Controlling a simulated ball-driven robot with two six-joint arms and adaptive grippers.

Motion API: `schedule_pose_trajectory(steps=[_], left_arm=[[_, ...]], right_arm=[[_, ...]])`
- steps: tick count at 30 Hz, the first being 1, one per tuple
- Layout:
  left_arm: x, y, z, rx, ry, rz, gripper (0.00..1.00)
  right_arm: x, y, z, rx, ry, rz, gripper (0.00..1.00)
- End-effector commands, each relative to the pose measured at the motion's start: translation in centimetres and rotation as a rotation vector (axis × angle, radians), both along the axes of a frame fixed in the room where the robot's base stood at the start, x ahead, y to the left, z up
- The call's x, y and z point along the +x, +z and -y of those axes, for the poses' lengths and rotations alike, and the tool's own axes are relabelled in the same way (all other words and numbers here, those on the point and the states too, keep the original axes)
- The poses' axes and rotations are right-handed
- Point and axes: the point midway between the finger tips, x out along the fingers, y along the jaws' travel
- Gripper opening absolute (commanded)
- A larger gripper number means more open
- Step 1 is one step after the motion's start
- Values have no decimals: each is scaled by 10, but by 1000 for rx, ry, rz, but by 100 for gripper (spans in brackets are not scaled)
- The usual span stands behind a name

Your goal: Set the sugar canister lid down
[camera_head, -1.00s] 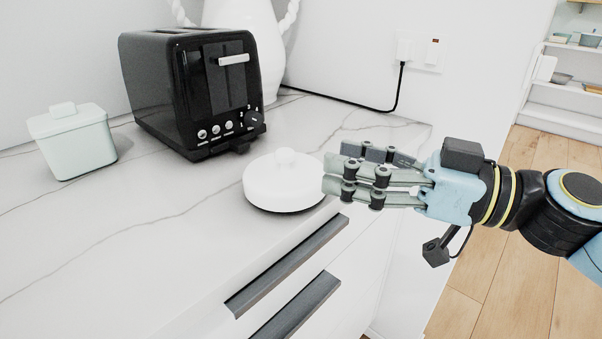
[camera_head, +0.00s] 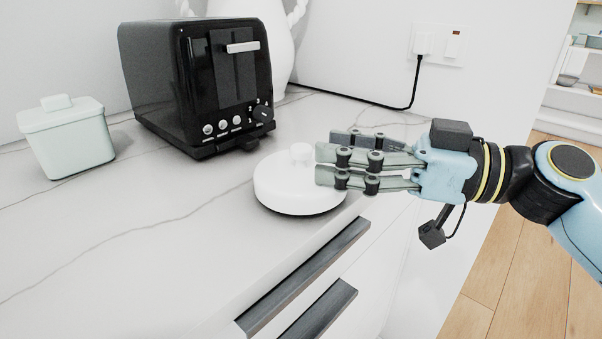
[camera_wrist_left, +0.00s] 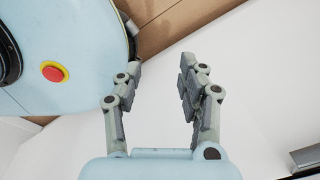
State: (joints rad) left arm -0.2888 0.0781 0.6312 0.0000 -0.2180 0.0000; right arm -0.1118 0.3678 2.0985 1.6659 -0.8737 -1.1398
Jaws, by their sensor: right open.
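A round white lid (camera_head: 283,188) with a small knob (camera_head: 301,153) on top lies flat on the marble counter, near its front edge. My right gripper (camera_head: 322,162) comes in from the right and is open. Its fingers overlap the right part of the lid in the picture, beside the knob; I cannot tell whether they touch it. My left gripper (camera_wrist_left: 160,78) is open and empty in the left wrist view, its fingers apart.
A black toaster (camera_head: 150,75) stands behind the lid. A pale square canister (camera_head: 72,147) with its own lid on stands at the left. A black cord (camera_head: 395,107) runs to a wall outlet. The counter's left front (camera_head: 130,225) is clear.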

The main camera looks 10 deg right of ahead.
Motion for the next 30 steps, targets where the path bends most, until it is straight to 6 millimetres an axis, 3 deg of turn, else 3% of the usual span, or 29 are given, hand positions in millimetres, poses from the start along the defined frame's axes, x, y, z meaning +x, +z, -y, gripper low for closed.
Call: schedule_pose_trajectory(steps=[10,20,30], left_arm=[[-14,13,-2,3,1,-21,40],[-16,13,-2,3,1,-24,40],[-12,13,-2,3,0,-18,40]], right_arm=[[19,3,-39,5,-1,1,52],[23,0,-45,1,0,-1,52],[23,0,-45,1,0,0,9]])
